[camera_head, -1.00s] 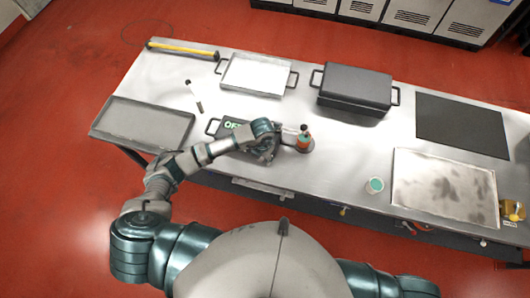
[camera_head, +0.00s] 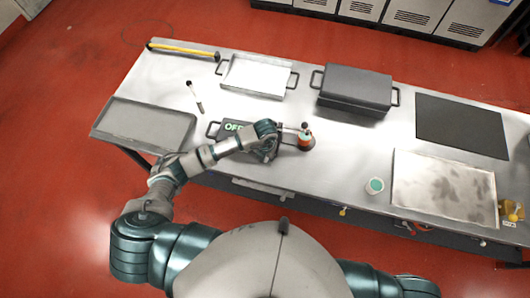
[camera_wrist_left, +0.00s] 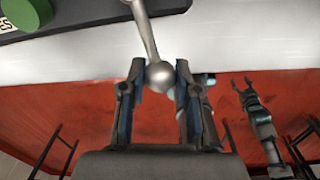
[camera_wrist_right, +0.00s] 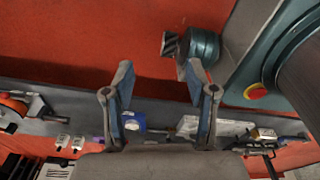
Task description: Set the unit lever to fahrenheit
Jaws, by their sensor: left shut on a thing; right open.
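My left gripper (camera_wrist_left: 160,85) is shut on the lever's ball; in the head view the left gripper (camera_head: 268,152) is at the unit's right part. Unit marks are not readable. My right gripper (camera_wrist_right: 160,85) is open and empty, away from the lever.
A black lidded box (camera_head: 355,86), two trays (camera_head: 145,122) (camera_head: 257,76), a dark mat (camera_head: 461,125) and a stained plate (camera_head: 444,187) lie on the metal table. A small green-topped cup (camera_head: 375,186) stands near the front edge.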

